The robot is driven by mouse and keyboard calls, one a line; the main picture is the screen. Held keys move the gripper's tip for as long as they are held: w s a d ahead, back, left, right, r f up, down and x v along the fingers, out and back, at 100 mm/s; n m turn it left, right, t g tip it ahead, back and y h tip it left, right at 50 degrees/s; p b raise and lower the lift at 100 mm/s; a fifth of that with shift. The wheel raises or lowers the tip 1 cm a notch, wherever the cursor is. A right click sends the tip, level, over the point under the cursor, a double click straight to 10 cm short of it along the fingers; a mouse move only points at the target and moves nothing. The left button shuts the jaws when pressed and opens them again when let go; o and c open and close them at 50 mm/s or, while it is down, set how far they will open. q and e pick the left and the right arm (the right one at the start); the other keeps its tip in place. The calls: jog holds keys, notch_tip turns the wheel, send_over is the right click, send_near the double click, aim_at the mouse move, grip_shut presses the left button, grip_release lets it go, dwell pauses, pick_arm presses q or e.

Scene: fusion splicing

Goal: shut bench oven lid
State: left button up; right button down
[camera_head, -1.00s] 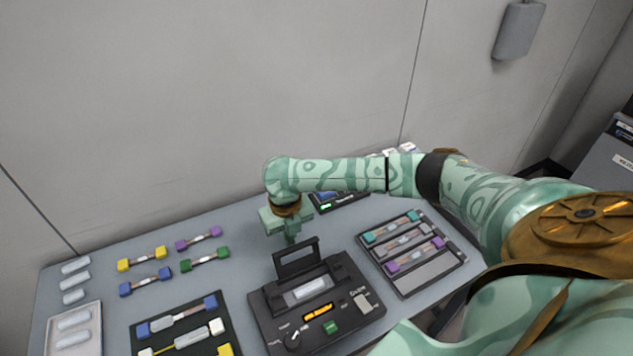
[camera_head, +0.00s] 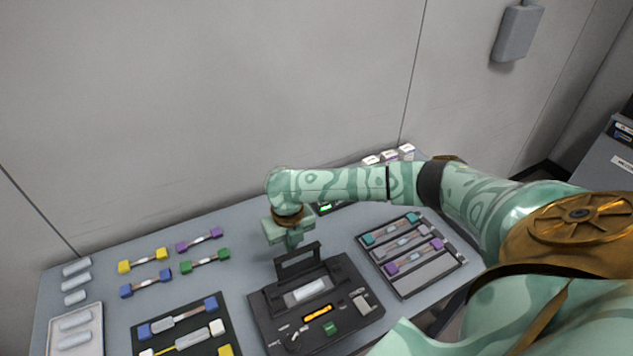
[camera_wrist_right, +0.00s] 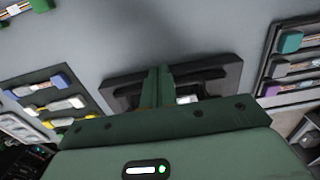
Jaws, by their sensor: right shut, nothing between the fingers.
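The bench oven (camera_head: 318,308) is a black box with an orange display and a green button at the front of the table. Its lid (camera_head: 298,262), a black frame, stands raised at the back edge, and a pale sleeve (camera_head: 310,290) lies in the well in front of it. My right gripper (camera_head: 291,249) points down just behind the lid; its fingers are shut and empty. In the right wrist view the shut fingers (camera_wrist_right: 158,88) overlap the dark oven (camera_wrist_right: 215,82); whether they touch the lid I cannot tell. My left gripper is not in view.
A tray with teal and purple pieces (camera_head: 428,286) is right of the oven. A black mat with blue, white and yellow pieces (camera_head: 215,331) is left. Yellow, purple, blue and green pieces lie further left.

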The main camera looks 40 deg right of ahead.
jog(key=p, duration=0.5)
send_over(304, 282)
jog(key=shift+s, duration=0.1)
dwell(0.7)
notch_tip(304, 282, up, 7)
jog(key=w+p, duration=0.1)
jog(key=p, duration=0.6)
jog(key=shift+w+d+f, duration=0.1)
jog(key=shift+d, duration=0.05)
dwell(0.5)
